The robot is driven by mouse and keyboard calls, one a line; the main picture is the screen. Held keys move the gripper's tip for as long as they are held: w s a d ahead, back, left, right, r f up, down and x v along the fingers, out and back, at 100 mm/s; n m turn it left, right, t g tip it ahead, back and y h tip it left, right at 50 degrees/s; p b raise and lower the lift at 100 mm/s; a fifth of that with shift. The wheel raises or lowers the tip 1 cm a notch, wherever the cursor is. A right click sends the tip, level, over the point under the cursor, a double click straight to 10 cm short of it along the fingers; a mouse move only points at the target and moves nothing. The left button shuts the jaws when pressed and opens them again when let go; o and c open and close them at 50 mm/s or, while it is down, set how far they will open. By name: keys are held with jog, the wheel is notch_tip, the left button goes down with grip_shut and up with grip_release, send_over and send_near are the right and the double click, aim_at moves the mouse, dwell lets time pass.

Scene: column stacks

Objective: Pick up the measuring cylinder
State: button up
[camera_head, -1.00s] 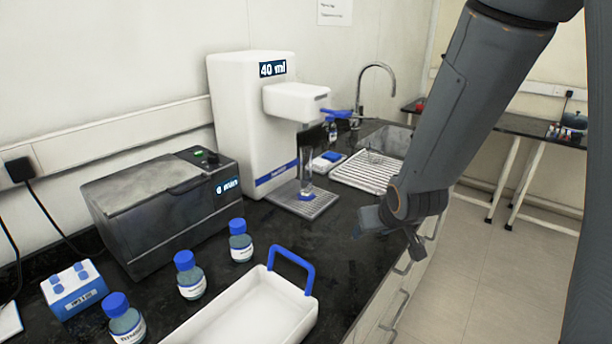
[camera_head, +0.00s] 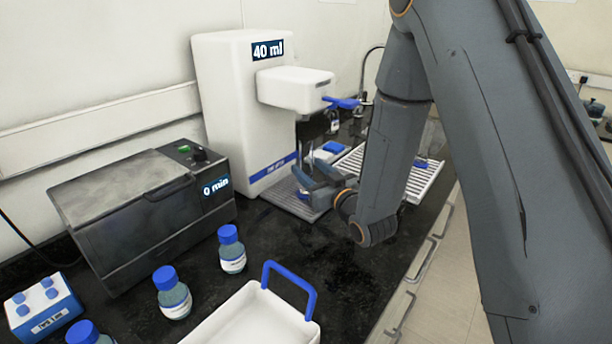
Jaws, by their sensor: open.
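The measuring cylinder (camera_head: 304,194) stands on the drip tray (camera_head: 282,196) under the spout of the white dispenser (camera_head: 240,110). Only part of it shows, chiefly its blue foot; my gripper hides much of the glass. My gripper (camera_head: 312,177) is open and low at the front right of the dispenser, with its fingers pointing left at the cylinder. The fingers overlap the cylinder in the picture; I cannot tell whether they touch it or stand on both sides of it. The dispenser reads 40 ml.
A dark heating box (camera_head: 140,215) stands left. Blue-capped bottles (camera_head: 232,250) and a white carrier with a blue handle (camera_head: 262,318) are in front. A draining rack (camera_head: 350,163) with glassware lies behind my arm. The counter is clear between carrier and drip tray.

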jog(key=shift+p+x, duration=1.25)
jog(key=shift+x, duration=1.6)
jog(key=shift+s+a, duration=0.1)
grip_shut()
jog(key=shift+r, duration=0.1)
jog(key=r+b+v, duration=0.2)
jog(key=r+v, duration=0.1)
jog(key=v, duration=1.4)
jog(key=shift+s+r, duration=0.15)
jog(key=shift+r, duration=0.05)
jog(key=shift+s+d+p, duration=0.2)
jog(key=shift+s+p, duration=0.05)
jog(key=shift+p, duration=0.15)
